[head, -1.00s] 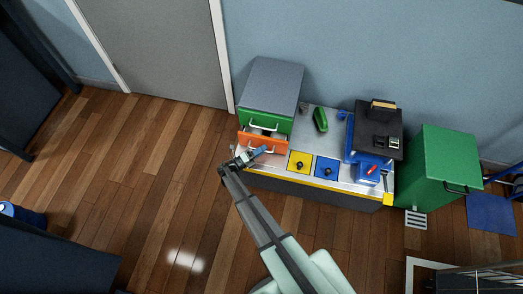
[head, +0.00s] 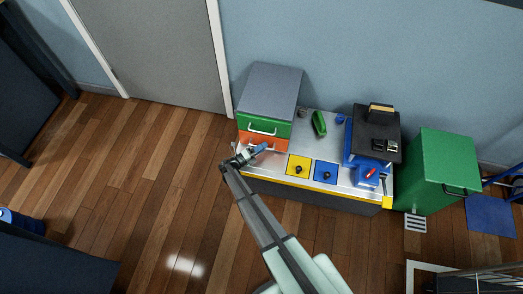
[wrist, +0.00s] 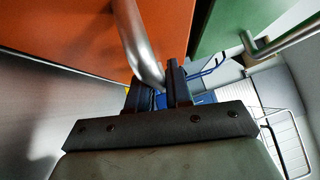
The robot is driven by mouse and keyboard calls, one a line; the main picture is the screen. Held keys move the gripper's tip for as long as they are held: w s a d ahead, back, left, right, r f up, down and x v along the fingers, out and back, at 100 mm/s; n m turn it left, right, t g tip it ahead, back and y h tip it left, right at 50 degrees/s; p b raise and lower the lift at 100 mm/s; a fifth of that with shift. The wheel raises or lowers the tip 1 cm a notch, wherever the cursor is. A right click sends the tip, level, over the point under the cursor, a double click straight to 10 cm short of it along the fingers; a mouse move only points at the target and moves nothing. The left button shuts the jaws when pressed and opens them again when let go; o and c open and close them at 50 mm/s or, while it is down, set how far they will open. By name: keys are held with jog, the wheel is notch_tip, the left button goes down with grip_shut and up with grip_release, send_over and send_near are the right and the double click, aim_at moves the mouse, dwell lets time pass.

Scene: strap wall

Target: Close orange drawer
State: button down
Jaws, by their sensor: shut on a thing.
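The orange drawer (head: 276,143) is the lower drawer of the grey-topped cabinet on the bench in the head view. Its front sits about flush below the green drawer, with no open gap visible. In the wrist view its orange front (wrist: 60,35) fills the upper left. Its silver handle (wrist: 139,45) runs down to my gripper's fingers. My gripper (wrist: 158,97) is shut on this handle. In the head view my gripper (head: 257,151) is at the drawer's front and partly hides it.
The green drawer (head: 264,127) with a silver handle is directly above. Yellow (head: 299,166) and blue (head: 326,172) panels with dark knobs lie to the right on the bench. A green object (head: 319,123) lies behind them. A green bin (head: 444,170) stands at the far right.

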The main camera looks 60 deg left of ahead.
jog(key=shift+w+a, duration=0.15)
jog(key=shift+a, duration=0.1)
jog(key=c, duration=1.2)
grip_release()
jog(key=shift+o, duration=0.2)
jog(key=shift+f, duration=0.1)
jog(key=s, duration=0.4)
jog(key=s+f, duration=0.1)
jog(key=s, duration=0.8)
jog(key=shift+s+f, duration=0.25)
jog(key=shift+s, duration=0.15)
